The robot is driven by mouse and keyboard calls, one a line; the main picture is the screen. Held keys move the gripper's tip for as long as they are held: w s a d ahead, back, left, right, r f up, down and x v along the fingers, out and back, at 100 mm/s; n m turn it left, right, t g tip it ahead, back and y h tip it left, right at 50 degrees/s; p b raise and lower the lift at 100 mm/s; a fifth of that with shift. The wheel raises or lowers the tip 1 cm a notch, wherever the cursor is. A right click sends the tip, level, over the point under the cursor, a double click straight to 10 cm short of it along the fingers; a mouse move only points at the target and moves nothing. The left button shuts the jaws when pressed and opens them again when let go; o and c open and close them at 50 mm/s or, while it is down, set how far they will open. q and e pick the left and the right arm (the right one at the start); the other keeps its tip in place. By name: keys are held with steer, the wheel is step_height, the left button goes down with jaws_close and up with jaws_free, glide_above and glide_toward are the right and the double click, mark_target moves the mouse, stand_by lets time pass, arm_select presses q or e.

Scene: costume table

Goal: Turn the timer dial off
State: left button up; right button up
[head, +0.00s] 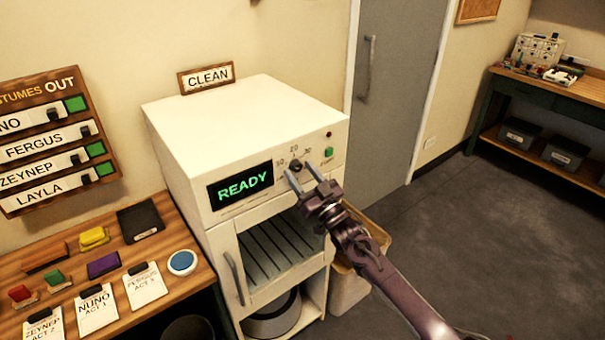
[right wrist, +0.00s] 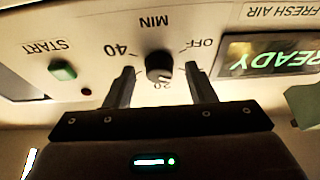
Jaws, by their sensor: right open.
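The timer dial (head: 296,165) is a small black knob on the white cabinet's front panel, right of the green READY display (head: 240,188). In the right wrist view, which is turned upside down, the dial (right wrist: 158,65) shows with OFF, 20 and 40 printed around it. A pale mark on it seems to face the 20, but I cannot be sure. My right gripper (head: 302,171) is open in front of the panel. In the right wrist view its two fingers (right wrist: 159,72) stand on either side of the dial, with gaps. I cannot tell how far they are from the panel.
A green START button (right wrist: 63,70) sits beside the dial. The cabinet's open rack (head: 270,250) is below. A wooden table (head: 75,290) with cards and coloured blocks stands at left. A bin (head: 350,285) stands right of the cabinet, partly behind my arm.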

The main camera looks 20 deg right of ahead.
arm_select(q)
steer(key=shift+s+d+f, duration=0.1)
steer(key=shift+s, duration=0.35)
arm_select(e)
steer(key=shift+f, duration=0.1)
steer(key=c, duration=1)
arm_select(q)
steer(key=shift+f, duration=0.15)
arm_select(e)
steer(key=shift+o, duration=0.2)
